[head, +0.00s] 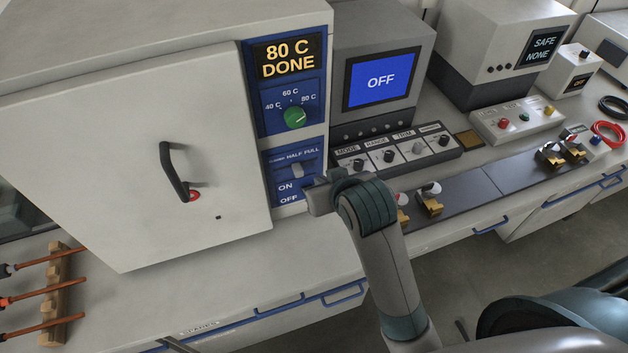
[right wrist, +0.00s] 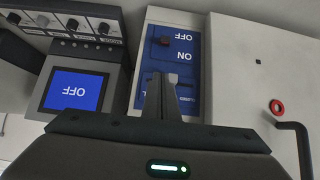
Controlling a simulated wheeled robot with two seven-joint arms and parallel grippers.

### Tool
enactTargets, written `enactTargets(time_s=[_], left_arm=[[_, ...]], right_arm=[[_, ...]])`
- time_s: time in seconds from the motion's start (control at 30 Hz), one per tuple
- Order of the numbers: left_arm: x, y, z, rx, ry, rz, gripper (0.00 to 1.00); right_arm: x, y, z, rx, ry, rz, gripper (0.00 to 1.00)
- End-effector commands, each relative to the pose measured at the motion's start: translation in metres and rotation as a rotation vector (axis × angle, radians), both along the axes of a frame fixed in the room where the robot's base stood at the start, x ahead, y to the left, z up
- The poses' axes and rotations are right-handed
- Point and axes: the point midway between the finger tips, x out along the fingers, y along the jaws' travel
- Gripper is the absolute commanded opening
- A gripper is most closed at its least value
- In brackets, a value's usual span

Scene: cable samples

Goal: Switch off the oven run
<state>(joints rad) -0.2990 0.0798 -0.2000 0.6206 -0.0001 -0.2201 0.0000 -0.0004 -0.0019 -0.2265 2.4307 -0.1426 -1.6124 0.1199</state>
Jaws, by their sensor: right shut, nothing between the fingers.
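The oven (head: 130,150) is a pale cabinet with its door shut. Its blue panel has a display (head: 288,57) reading "80 C DONE" and a green knob (head: 294,117) turned toward 80 C. Below is a lower blue panel with a grey slider (head: 296,169) and ON and OFF labels. The red switch (right wrist: 165,41) beside those labels shows in the right wrist view; its setting is unclear. In the head view my right gripper hides it. My right gripper (head: 316,194) is shut and empty in front of the lower panel; contact cannot be told. My left gripper is not in view.
A grey instrument (head: 383,80) reading OFF stands right of the oven, with a knob box (head: 398,150) before it. A rack (head: 62,295) with orange-brown cable samples is at lower left. The counter before the oven is clear.

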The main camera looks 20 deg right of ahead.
Motion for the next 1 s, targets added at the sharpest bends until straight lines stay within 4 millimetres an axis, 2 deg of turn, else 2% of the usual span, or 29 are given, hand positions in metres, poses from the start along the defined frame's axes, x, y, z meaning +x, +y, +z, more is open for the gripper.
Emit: enactTargets(time_s=[0.1,0.57,0.77,1.0], left_arm=[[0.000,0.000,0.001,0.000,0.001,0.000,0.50],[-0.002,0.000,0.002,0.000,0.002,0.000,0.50],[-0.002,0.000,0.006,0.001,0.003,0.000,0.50],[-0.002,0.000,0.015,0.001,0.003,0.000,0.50]], right_arm=[[0.001,0.000,0.008,0.004,-0.012,-0.003,0.00],[0.004,0.000,0.004,0.003,-0.008,-0.003,0.00],[0.016,0.001,-0.007,0.002,-0.008,-0.003,0.00],[0.042,0.002,-0.029,0.002,-0.006,-0.003,0.00]])
